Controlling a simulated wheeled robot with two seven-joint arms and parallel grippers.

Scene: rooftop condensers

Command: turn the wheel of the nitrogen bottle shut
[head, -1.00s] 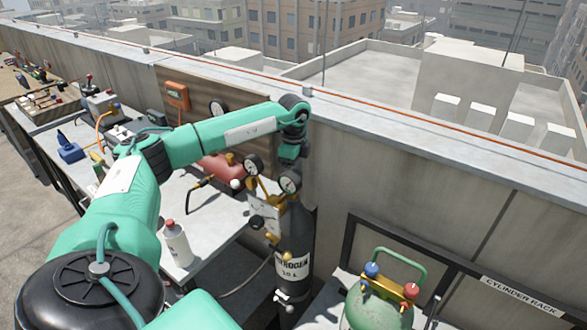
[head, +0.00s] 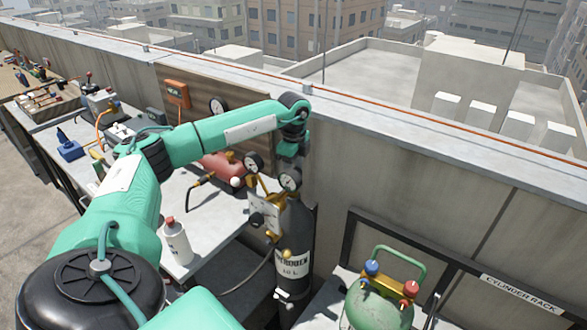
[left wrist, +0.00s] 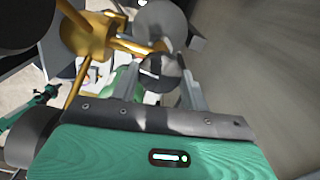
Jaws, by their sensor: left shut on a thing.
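The black nitrogen bottle (head: 297,228) stands upright by the parapet wall, with a white label on its side. A brass regulator with dial gauges (head: 290,179) is mounted at its top. In the left wrist view the small dark round wheel (left wrist: 158,70) sits beside the brass fitting (left wrist: 88,36). My left gripper (left wrist: 161,82) is shut on this wheel, with one finger on each side of it. My right gripper is not in view.
A workbench (head: 215,212) left of the bottle holds a white bottle (head: 175,242) and a red tank (head: 222,168). A hose runs from the regulator. A green cylinder (head: 375,306) with blue and red knobs stands front right, near the cylinder rack rail (head: 440,262).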

